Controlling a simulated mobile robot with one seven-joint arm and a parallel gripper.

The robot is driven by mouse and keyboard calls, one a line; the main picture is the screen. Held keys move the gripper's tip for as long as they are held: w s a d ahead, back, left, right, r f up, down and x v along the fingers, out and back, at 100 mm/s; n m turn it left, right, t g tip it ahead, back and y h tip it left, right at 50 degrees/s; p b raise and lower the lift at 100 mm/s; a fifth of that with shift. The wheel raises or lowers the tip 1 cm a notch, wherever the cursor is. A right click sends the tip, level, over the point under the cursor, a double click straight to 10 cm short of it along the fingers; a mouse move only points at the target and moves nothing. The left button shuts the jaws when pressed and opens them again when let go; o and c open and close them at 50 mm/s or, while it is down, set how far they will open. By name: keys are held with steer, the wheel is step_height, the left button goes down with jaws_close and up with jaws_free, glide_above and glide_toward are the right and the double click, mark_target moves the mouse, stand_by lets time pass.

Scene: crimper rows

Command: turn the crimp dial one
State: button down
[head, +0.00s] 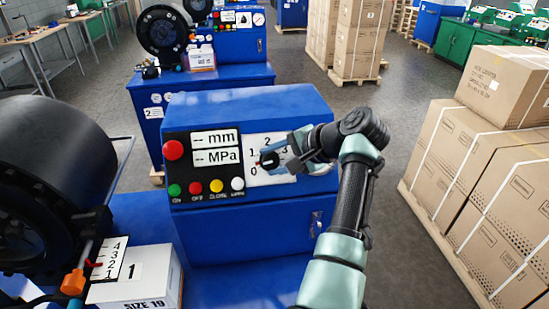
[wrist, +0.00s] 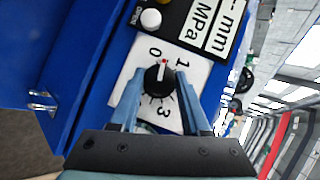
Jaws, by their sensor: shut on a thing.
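The crimp dial (head: 268,160) is a round black knob on a white scale plate on the front of the blue control cabinet. In the wrist view the dial (wrist: 158,81) shows its red mark between 0 and 1. My gripper (head: 284,157) reaches it from the right. In the wrist view my gripper (wrist: 159,84) has one blue finger on each side of the knob and is shut on it. The 2 on the scale is hidden in the wrist view, and the fingers cover part of the plate in the head view.
Left of the dial is a panel with mm and MPa displays (head: 215,148), a red button (head: 173,150) and several small buttons below. A black crimper head (head: 45,170) and a white box (head: 135,285) stand at the left. Strapped cartons (head: 500,190) stand right; floor between is clear.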

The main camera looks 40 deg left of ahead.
steer(key=shift+n+h+p, duration=0.6)
steer(key=shift+n+h, duration=0.6)
steer(key=shift+n, duration=0.5)
steer(key=shift+c, duration=1.9)
jaws_free()
steer(key=shift+r, duration=0.15)
steer(key=b+v, duration=0.3)
steer(key=v, duration=0.9)
steer(key=shift+s+d+r, duration=0.2)
steer(key=shift+r, duration=0.1)
